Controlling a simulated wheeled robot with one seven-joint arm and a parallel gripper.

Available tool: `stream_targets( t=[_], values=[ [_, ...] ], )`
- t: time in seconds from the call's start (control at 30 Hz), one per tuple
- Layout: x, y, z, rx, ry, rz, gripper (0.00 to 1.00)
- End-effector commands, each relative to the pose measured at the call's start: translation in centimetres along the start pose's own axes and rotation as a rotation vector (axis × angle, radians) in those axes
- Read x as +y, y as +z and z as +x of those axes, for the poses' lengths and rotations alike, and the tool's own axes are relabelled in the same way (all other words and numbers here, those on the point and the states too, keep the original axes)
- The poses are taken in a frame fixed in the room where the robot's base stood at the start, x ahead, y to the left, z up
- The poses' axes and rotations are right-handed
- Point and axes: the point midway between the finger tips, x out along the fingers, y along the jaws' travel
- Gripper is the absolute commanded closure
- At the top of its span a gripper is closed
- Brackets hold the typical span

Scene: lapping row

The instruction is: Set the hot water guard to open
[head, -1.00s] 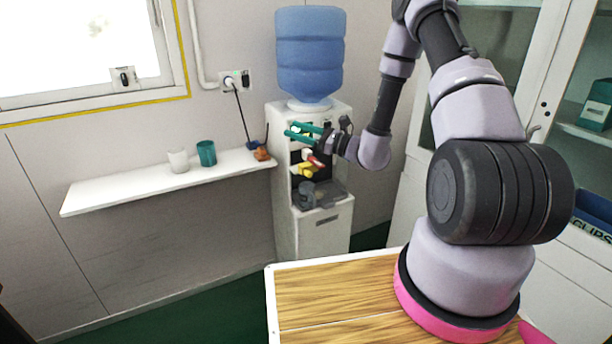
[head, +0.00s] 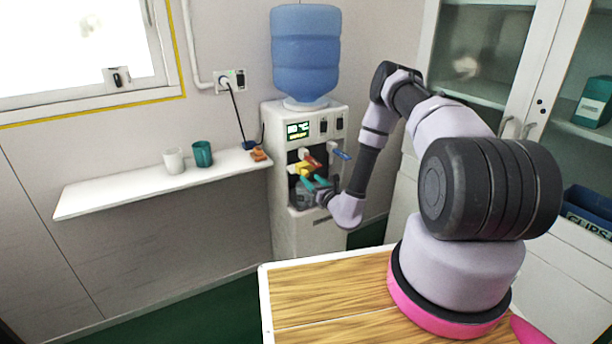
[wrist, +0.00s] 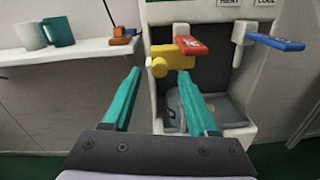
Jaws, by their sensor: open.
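The water dispenser (head: 281,217) stands against the wall with a blue bottle on top. Its red hot lever (wrist: 190,45) sticks out at the front left tap, with the yellow guard (wrist: 172,60) just below it. The guard also shows in the head view (head: 300,169). A blue cold lever (wrist: 275,42) is to the right. My gripper (wrist: 155,85) is open and empty, its teal fingers spread below and in front of the guard, with no contact that I can make out. In the head view my gripper (head: 312,184) partly hides the tap bay.
A grey vessel (wrist: 174,103) sits in the tap bay on the drip tray (wrist: 228,112). The wall shelf (head: 120,190) at left holds a white cup (head: 174,161), a teal cup (head: 202,154) and a small orange item (head: 258,154). A wooden-topped surface (head: 330,290) is in front.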

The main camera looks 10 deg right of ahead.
Motion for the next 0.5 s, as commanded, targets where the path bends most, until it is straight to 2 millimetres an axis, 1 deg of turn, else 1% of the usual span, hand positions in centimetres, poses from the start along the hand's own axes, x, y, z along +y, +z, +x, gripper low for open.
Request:
stream_targets(
  t=[0.03, 0.1, 0.2, 0.33, 0.5],
  values=[
    [0.1, 0.1, 1.0, -0.003, 0.002, -0.002, 0.41],
    [0.0, 0.1, 2.2, -0.003, 0.001, 0.0, 0.41],
    [0.0, 0.0, 3.5, -0.002, 0.001, 0.0, 0.41],
    [0.0, 0.0, 4.5, -0.001, 0.001, 0.0, 0.41],
    [0.0, 0.0, 4.8, 0.0, 0.001, 0.001, 0.41]
  ],
)
